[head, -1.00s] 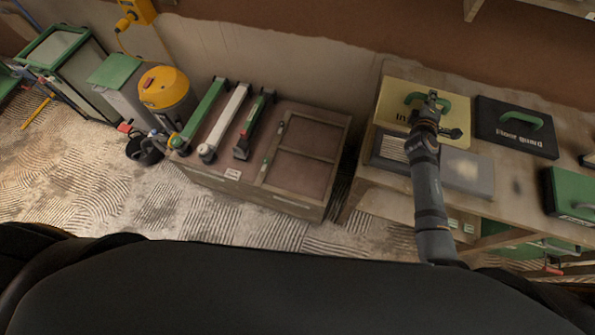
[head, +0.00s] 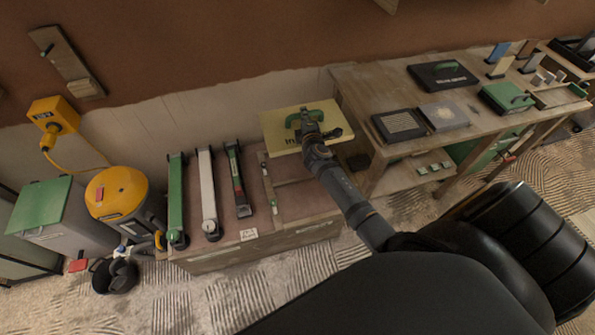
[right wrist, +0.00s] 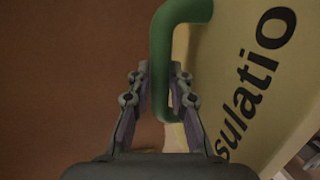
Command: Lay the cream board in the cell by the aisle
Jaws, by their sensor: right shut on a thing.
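The cream board (head: 274,134) has a green handle (head: 293,122) and dark lettering. It is held in the air above the back right of the low wooden box (head: 284,245). My right gripper (head: 311,118) is shut on the handle. In the right wrist view, my right gripper (right wrist: 159,78) has its fingers on either side of the green handle (right wrist: 163,45), and the board (right wrist: 229,50) reads "sulatio". The box's right part has framed cells; the front cell (head: 303,203), on the floor-aisle side, looks empty. The board hides part of the back cell. My left gripper is out of view.
Green, white and dark green-ended long tools (head: 207,190) lie on the box's left. A workbench (head: 400,150) at right carries a black board (head: 425,77), a grey block (head: 443,115) and a green case (head: 506,98). A yellow vacuum (head: 118,196) stands left of the box.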

